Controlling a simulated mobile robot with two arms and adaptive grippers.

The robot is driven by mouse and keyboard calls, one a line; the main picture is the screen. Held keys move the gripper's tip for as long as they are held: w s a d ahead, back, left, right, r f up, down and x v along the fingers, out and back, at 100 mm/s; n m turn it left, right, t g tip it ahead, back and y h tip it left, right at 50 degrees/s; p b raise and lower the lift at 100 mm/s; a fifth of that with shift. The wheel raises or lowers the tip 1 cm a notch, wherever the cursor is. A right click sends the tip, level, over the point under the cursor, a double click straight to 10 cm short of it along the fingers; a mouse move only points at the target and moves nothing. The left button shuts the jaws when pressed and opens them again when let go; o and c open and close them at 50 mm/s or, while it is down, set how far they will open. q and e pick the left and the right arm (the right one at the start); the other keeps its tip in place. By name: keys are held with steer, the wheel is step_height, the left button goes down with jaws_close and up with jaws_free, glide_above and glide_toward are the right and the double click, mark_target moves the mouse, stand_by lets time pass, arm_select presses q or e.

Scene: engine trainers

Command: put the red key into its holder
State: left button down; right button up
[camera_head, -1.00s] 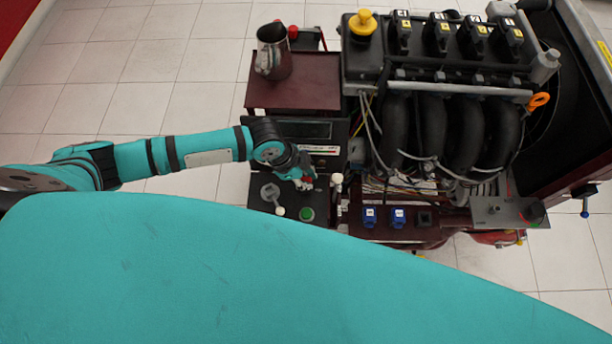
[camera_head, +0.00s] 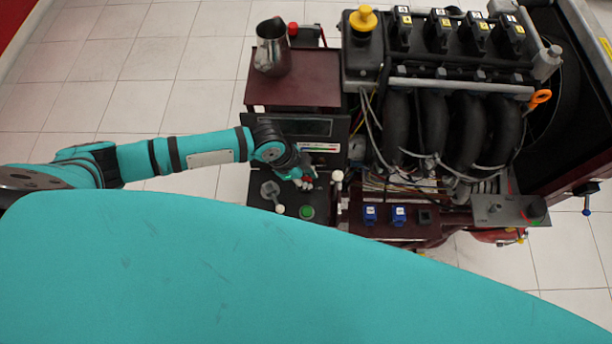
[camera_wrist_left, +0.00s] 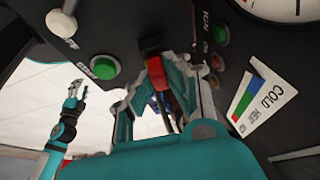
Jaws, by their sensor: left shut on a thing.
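The red key (camera_wrist_left: 158,75) shows between the fingertips of my left gripper (camera_wrist_left: 157,88) in the left wrist view. The fingers are shut on it. A dark block (camera_wrist_left: 151,42) lies at the key's far end, against the black control panel (camera_wrist_left: 130,22). I cannot tell whether the key touches the panel or sits in a slot. A teal arm with a small gripper (camera_wrist_left: 77,88), apparently my right one, shows at the left of the wrist view.
A green button (camera_wrist_left: 103,67) and a white-knobbed lever (camera_wrist_left: 62,20) are left of the key. Small lamps (camera_wrist_left: 220,33) and a COLD/HOT gauge label (camera_wrist_left: 262,102) are to its right. The engine (camera_head: 450,120) and a metal jug (camera_head: 272,47) stand behind in the head view.

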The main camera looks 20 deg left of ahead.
arm_select(q)
steer(key=c, duration=0.9)
jaws_free()
steer(key=shift+r, duration=0.15)
steer(key=shift+r+p, duration=1.4)
steer(key=shift+p, duration=0.4)
steer(key=shift+r+p, duration=2.5)
